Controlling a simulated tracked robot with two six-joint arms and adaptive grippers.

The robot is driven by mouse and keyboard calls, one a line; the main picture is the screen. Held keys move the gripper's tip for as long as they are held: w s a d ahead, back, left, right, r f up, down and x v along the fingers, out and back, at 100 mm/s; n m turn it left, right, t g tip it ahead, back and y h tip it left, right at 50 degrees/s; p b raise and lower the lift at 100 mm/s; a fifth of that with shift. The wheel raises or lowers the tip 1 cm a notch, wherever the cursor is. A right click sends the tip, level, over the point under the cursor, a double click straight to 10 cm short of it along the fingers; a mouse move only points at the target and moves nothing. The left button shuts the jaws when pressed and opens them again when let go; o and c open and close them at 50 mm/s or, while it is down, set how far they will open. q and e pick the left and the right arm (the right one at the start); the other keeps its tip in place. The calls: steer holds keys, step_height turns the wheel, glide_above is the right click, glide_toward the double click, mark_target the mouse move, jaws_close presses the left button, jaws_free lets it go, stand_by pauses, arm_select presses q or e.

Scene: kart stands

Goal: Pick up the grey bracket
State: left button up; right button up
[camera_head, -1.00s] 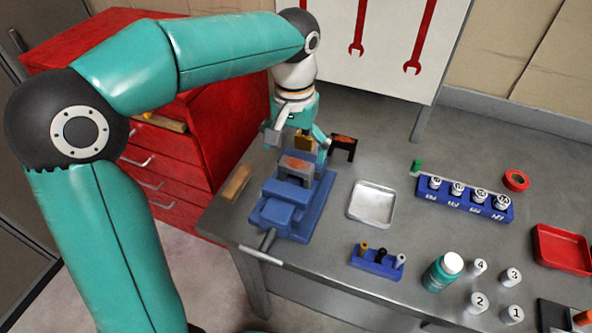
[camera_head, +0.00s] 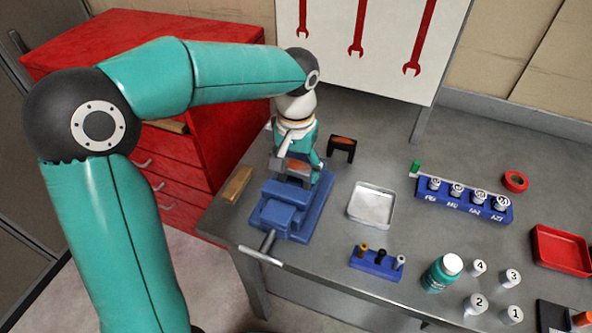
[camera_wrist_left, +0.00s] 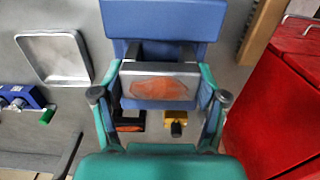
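The grey bracket (camera_wrist_left: 160,86), with a rusty orange patch on its face, sits in the blue vise (camera_wrist_left: 160,20). In the head view, the bracket (camera_head: 296,168) is partly hidden by my left gripper (camera_head: 294,164), which is low over the vise (camera_head: 285,218). In the left wrist view, the open fingers of the left gripper (camera_wrist_left: 160,97) stand on either side of the bracket. I cannot tell whether they touch it. My right gripper is not in view.
A dark bracket-like part with an orange patch (camera_head: 342,145) stands behind the vise. A yellow part with a black knob (camera_wrist_left: 175,122) is nearby. A wooden-backed brush (camera_head: 237,185) lies left of the vise, a metal tray (camera_head: 371,222) right. A red cabinet (camera_head: 205,80) stands at the left.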

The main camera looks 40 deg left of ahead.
arm_select(q)
steer(key=c, duration=0.8)
steer(key=shift+r, duration=0.15)
